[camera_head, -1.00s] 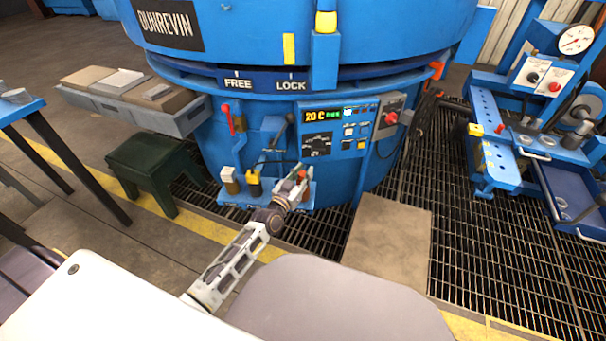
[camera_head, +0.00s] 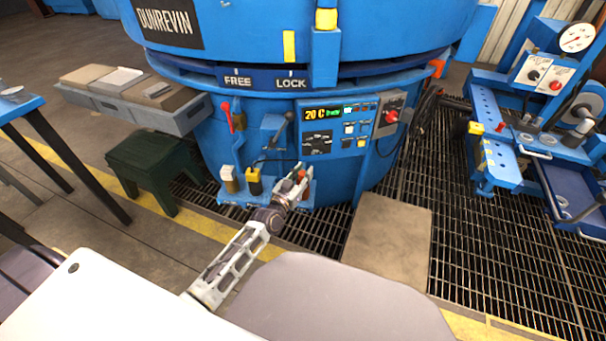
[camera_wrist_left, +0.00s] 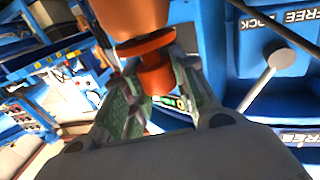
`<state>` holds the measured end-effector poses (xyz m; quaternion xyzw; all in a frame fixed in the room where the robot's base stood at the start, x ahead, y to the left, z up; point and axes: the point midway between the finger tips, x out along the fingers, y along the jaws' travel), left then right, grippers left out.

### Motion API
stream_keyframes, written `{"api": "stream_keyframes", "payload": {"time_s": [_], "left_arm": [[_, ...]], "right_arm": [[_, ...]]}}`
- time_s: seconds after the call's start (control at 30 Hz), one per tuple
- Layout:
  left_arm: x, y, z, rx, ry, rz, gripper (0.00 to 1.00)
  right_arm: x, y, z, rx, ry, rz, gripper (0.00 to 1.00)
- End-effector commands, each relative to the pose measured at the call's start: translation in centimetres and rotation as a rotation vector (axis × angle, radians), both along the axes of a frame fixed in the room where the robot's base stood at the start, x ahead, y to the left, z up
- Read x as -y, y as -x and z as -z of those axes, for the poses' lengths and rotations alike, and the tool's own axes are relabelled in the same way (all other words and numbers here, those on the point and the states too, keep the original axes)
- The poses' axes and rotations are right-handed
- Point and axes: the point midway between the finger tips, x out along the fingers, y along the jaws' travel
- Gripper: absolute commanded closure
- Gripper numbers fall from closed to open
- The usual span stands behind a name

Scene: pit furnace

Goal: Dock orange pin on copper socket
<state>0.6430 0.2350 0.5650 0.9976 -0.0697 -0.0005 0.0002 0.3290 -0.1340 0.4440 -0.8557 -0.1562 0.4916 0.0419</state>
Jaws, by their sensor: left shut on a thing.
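My left gripper (camera_head: 299,177) is in front of the blue furnace, over the right end of a small blue ledge (camera_head: 283,201). It is shut on the orange pin (camera_head: 302,174), which shows as a small orange-red spot between the fingers. In the left wrist view the pin (camera_wrist_left: 155,77) has a flange and a neck, with the fingers (camera_wrist_left: 160,103) on either side. A blurred, larger tan-orange body (camera_wrist_left: 130,14) is close to the camera beyond the flange; I cannot tell whether it belongs to the pin. I cannot make out the copper socket. My right gripper is not in view.
On the ledge stand a white-topped plug (camera_head: 229,179) and a yellow-topped one (camera_head: 254,183), left of my gripper. A control panel (camera_head: 338,128) is behind it. A green stool (camera_head: 154,165) stands left; a blue bench (camera_head: 495,150) stands right. Floor grating lies between.

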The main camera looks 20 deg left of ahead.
Motion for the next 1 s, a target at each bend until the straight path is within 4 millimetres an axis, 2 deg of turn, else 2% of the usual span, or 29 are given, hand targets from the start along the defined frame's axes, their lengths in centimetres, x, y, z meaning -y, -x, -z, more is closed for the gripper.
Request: {"api": "stream_keyframes", "payload": {"time_s": [0.37,0.4,0.47,1.0], "left_arm": [[-0.01,-0.03,0.40,0.002,-0.001,0.000,1.00],[-0.01,-0.03,0.42,0.002,-0.001,0.000,0.71],[-0.01,-0.03,0.39,0.002,-0.001,0.000,0.63],[-0.13,0.70,0.50,-0.002,-0.002,0.000,0.63]], "right_arm": [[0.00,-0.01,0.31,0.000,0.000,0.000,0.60],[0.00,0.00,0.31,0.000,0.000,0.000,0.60],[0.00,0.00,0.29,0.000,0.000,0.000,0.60],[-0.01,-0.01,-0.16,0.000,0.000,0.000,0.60]]}}
